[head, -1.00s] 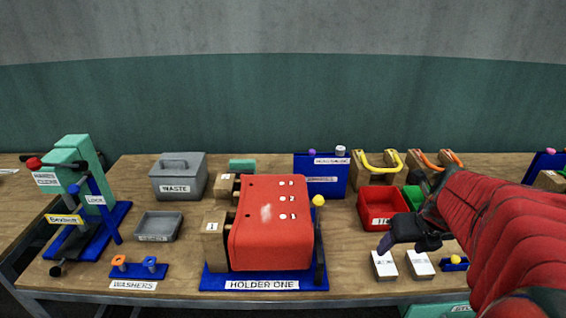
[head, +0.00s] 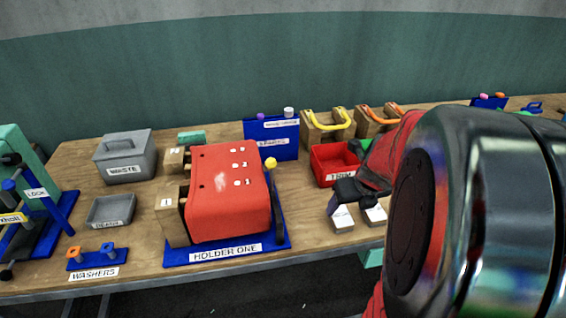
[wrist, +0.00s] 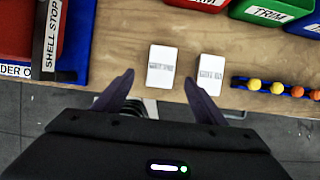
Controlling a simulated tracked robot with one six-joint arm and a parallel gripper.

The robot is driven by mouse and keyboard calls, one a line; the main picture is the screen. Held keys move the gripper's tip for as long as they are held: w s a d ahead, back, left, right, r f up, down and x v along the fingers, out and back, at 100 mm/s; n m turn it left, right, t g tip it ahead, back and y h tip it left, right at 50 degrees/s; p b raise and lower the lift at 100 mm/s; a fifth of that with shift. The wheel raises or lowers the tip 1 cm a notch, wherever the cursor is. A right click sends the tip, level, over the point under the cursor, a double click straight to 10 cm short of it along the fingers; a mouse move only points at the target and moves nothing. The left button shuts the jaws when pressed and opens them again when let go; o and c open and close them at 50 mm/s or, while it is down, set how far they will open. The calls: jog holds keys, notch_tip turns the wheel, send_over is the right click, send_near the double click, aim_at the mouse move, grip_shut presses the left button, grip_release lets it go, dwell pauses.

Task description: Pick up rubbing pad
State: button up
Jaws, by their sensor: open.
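Two small pale blocks with printed tops lie side by side near the table's front edge, the left block (wrist: 162,67) and the right block (wrist: 208,74) in the wrist view. The left block (head: 341,219) and right block (head: 376,214) also show in the head view. Their print is too small to read, so I cannot tell which is the rubbing pad. My gripper (wrist: 160,92) is open and empty, its two dark fingers spread at the table edge, with the left block ahead between them. In the head view, my gripper (head: 338,203) is over the left block, partly hidden by my arm.
The red holder one press (head: 225,195) stands left of the blocks, with its dark lever beside it. A red bin (head: 325,165) and a green TRIM bin (wrist: 275,10) are behind. Colored balls in a blue rack (wrist: 278,88) lie to the right.

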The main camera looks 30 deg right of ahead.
aim_at(341, 216)
jog(key=shift+x, duration=1.1)
jog(key=shift+f, duration=0.1)
jog(key=shift+x, duration=2.5)
jog(key=shift+d, duration=0.15)
jog(key=c, duration=1.2)
notch_tip(341, 216, up, 10)
jog(key=shift+r, duration=0.1)
